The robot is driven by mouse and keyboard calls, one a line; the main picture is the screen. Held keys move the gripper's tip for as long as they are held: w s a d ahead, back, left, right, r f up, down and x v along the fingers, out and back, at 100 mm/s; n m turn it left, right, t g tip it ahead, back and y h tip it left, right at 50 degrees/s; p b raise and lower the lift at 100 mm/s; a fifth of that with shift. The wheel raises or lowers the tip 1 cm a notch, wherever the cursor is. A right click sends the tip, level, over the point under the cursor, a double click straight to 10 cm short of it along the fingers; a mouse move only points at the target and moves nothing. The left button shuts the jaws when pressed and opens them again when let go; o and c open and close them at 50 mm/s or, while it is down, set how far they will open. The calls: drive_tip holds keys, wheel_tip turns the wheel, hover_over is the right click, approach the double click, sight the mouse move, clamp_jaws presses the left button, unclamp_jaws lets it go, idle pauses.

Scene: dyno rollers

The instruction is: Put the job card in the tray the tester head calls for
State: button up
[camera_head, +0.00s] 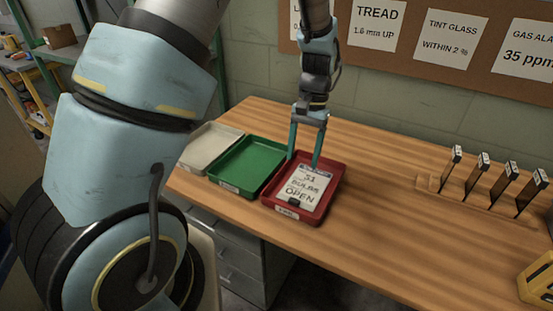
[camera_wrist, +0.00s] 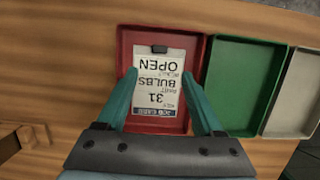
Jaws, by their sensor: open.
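The job card (camera_head: 304,187) lies face up in the red tray (camera_head: 327,200). It has a black clip at one end and reads "31", "BULBS" and "OPEN". In the wrist view the card (camera_wrist: 160,85) lies flat inside the red tray (camera_wrist: 125,45). The green tray (camera_head: 245,165) and the off-white tray (camera_head: 208,150) stand to its left in the head view, both empty. My gripper (camera_head: 303,162) is open above the red tray's far part, its fingers on either side of the card's end in the wrist view (camera_wrist: 163,75). The tester head is not clearly in view.
A wooden rack (camera_head: 475,195) with several upright dark tools stands on the bench at right. A yellow device (camera_head: 537,280) sits at the right edge. The bench between the red tray and the rack is clear. Printed notices hang on the wall board (camera_head: 490,55).

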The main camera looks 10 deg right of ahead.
drive_tip(key=a+r+n+t+h, duration=0.1)
drive_tip(key=a+r+n, duration=0.2)
drive_tip(key=a, duration=1)
drive_tip(key=s+a+r+n+t+h, duration=0.1)
drive_tip(key=a+r+n, duration=0.3)
drive_tip(key=a, duration=1)
wheel_tip(320, 180, up, 2)
drive_tip(key=shift+a+r+t, duration=0.15)
drive_tip(key=shift+r+t, duration=0.05)
drive_tip(key=shift+t, duration=0.6)
